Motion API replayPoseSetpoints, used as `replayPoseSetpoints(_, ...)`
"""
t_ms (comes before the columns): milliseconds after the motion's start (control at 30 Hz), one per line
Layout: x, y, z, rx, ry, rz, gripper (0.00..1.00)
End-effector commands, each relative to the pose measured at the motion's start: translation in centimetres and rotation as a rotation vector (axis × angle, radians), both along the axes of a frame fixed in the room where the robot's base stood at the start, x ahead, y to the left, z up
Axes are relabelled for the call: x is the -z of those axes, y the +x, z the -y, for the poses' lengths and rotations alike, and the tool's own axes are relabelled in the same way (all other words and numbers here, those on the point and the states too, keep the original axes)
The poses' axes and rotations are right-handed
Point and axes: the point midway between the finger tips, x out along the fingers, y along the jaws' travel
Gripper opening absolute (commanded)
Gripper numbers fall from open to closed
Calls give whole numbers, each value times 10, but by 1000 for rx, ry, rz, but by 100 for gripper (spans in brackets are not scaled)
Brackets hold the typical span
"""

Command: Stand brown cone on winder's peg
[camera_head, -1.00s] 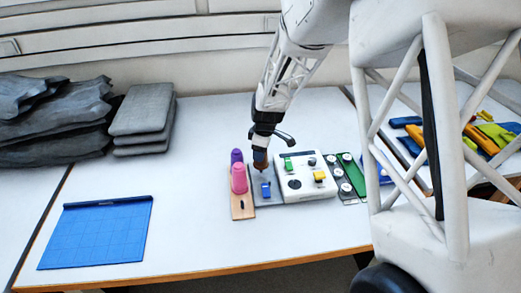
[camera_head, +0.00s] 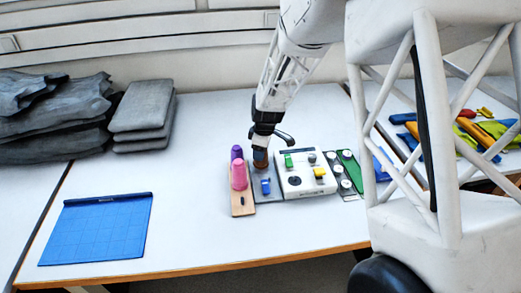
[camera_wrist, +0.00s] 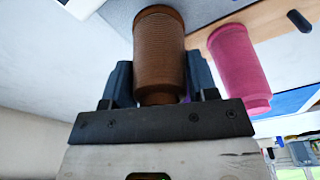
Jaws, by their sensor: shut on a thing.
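The brown cone (camera_head: 261,163) is held upright over the back of the grey winder plate (camera_head: 266,196), which carries a blue part (camera_head: 265,187). In the wrist view the brown cone (camera_wrist: 160,45) sits between the two dark fingers of my gripper (camera_wrist: 160,85), which is shut on it. No peg shows under the cone; the cone hides that spot. I cannot tell whether the cone rests on the plate or is slightly above it. The grey plate (camera_wrist: 115,12) also shows at the top of the wrist view.
Left of the winder, a wooden board (camera_head: 243,208) carries a pink cone (camera_head: 239,175), a purple cone (camera_head: 236,153) and a bare dark peg. A white control box (camera_head: 305,182) stands close on the right. A blue mat (camera_head: 97,230) lies left; the table between is clear.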

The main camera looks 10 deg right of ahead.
Motion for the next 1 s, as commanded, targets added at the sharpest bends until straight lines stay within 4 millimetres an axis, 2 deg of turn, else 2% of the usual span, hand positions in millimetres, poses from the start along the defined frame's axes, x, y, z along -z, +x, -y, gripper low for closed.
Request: replayPoseSetpoints(1000,10,0,0,0,0,0,26)
